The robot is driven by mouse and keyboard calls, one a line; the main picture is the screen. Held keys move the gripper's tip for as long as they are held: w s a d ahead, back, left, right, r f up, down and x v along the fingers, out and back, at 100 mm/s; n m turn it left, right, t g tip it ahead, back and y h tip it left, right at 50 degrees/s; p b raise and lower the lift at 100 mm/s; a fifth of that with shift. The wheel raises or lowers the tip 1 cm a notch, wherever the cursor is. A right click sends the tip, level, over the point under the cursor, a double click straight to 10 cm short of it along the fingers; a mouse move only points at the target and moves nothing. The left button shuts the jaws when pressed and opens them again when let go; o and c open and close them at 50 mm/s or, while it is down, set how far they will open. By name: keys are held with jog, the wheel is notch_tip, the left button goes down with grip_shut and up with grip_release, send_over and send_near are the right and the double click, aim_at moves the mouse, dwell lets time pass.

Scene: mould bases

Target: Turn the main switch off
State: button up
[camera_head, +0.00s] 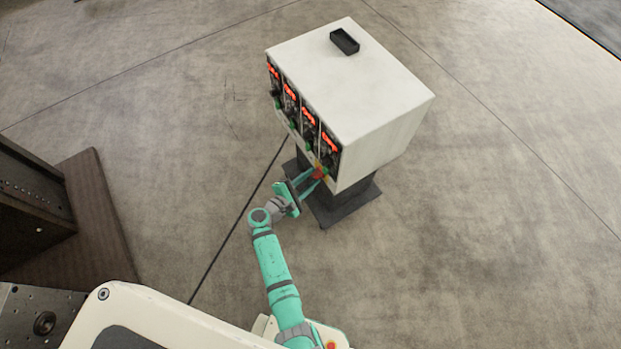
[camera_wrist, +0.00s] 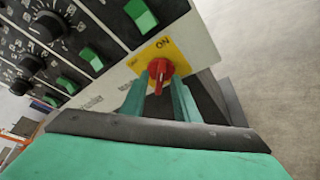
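The main switch (camera_wrist: 159,70) is a red rotary knob on a yellow plate (camera_wrist: 178,50), low at the corner of the white cabinet's front panel. "ON" is printed above the knob; a smaller mark at the left is too small to read. The knob's narrow grip points down in the wrist view. In the head view the switch (camera_head: 319,172) is partly hidden by my gripper (camera_head: 309,181). In the wrist view my gripper (camera_wrist: 159,92) is open, its two teal fingers on either side of the knob's lower end, with gaps showing. I cannot tell whether they touch it.
The white cabinet (camera_head: 385,110) stands on a dark pedestal (camera_head: 345,208), with a small black tray (camera_head: 345,41) on top. Green rocker switches (camera_wrist: 141,15) and black dials (camera_wrist: 48,27) sit near the knob. A dark machine (camera_head: 30,205) stands at the left.

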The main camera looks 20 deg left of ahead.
grip_shut()
dwell(0.3)
jog(key=n, duration=0.1)
jog(key=n+g+h, duration=0.1)
jog(key=shift+w+a+r+n, duration=0.15)
jog(key=shift+w+n, duration=0.05)
jog(key=shift+n, duration=0.1)
jog(key=n+g+h, duration=0.1)
jog(key=n, duration=0.1)
jog(key=shift+w+a+n+g, duration=0.1)
jog(key=shift+n+g, duration=0.2)
jog(key=n+h, duration=0.1)
jog(key=n+g, duration=0.1)
jog(key=n+h, duration=0.1)
jog(key=n, duration=0.1)
jog(key=shift+w+a+g+h, duration=0.15)
jog(key=shift+a+g+h, duration=0.1)
jog(key=shift+g+h, duration=0.05)
jog(key=shift+w+n+g+h, duration=0.1)
jog(key=shift+n+g+h, duration=0.4)
jog(key=shift+n+h, duration=0.65)
jog(key=shift+n+y, duration=0.25)
jog(key=shift+n, duration=0.2)
